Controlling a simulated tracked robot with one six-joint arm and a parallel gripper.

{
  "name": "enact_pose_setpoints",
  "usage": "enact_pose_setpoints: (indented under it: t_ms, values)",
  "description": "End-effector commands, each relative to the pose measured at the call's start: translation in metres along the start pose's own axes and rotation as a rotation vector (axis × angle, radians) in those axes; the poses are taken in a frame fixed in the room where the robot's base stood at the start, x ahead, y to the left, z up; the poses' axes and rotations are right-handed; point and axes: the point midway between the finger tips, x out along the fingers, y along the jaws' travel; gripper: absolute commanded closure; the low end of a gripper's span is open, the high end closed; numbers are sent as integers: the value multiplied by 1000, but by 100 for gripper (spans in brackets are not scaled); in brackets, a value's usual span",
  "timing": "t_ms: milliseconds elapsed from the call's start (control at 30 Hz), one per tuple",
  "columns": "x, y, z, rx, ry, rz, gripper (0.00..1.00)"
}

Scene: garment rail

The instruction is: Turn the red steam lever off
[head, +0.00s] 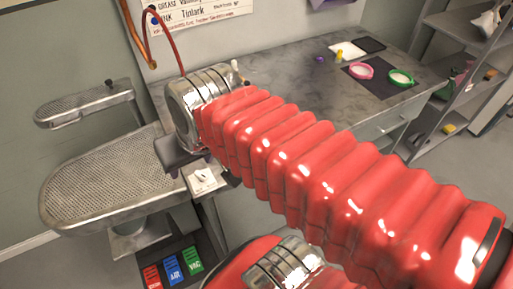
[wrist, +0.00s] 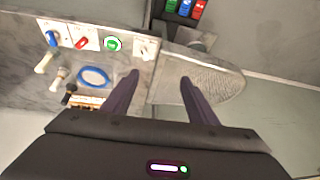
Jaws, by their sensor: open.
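The red steam lever (wrist: 82,43) shows in the wrist view on a white plate at the upper left, set at a slant. It lies between a blue lever (wrist: 53,39) and a round green control (wrist: 113,44). My gripper (wrist: 160,77) is open and empty, its two dark purple fingers spread apart. The red lever is left of and beyond the left fingertip, not between the fingers. In the head view my red arm covers the red lever, and my gripper (head: 178,155) shows only partly, above the inner end of the pressing board.
A perforated pressing board (head: 95,190) and a smaller sleeve board (head: 85,107) stand at left. A white plate with a knob (head: 203,178) is near my gripper. Red, blue and green pedals (head: 173,269) lie below. Pink and green rings (head: 361,70) sit on the grey table.

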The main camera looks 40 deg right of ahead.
Motion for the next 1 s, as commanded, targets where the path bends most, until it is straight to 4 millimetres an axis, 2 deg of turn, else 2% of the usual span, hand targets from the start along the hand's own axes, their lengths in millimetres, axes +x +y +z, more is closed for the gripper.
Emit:
enact_pose_setpoints:
  t_ms: [500,1000]
  values:
    - [20,77,-26,818,-123,68,47]
    - [34,167,-32,1652,-205,115,47]
